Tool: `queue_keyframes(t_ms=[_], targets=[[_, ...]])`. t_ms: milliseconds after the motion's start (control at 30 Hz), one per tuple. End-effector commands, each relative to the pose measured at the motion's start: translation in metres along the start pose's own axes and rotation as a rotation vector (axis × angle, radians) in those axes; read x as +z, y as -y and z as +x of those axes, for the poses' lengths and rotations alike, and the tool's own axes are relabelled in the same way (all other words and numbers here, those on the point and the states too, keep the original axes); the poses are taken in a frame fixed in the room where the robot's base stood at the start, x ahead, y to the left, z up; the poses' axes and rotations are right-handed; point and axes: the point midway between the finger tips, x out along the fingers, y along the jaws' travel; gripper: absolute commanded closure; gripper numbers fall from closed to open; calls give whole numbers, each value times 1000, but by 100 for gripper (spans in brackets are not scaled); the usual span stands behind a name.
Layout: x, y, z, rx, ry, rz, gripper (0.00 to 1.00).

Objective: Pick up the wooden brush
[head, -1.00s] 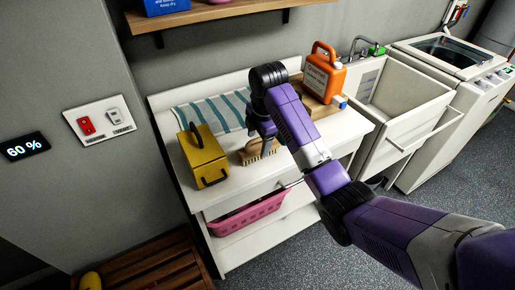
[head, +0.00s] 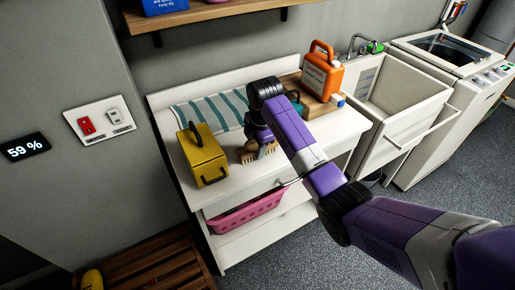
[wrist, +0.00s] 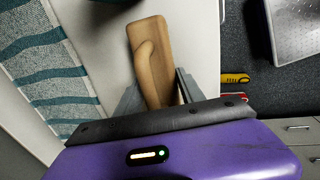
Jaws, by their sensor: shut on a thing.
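The wooden brush (head: 246,155) is at the front of the white table, right of the yellow box, partly hidden by my gripper (head: 267,149). Its pale bristles point down in the head view. In the wrist view the brush (wrist: 151,50) shows as a tan wooden block with a curved handle, reaching between the two grey fingers of my gripper (wrist: 157,90). My gripper is shut on the brush. Whether the brush touches the tabletop or is just above it, I cannot tell.
A yellow box (head: 203,158) with a black handle stands close on the left. A striped towel (head: 215,110) lies behind. An orange jug (head: 322,72) stands at the back right, near the sink (head: 400,95). A pink basket (head: 247,213) sits on the lower shelf.

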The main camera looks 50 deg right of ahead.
Motion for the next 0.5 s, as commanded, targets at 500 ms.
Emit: queue_keyframes(t_ms=[500], targets=[[0, -6, -24, 5, 0, 0, 99]])
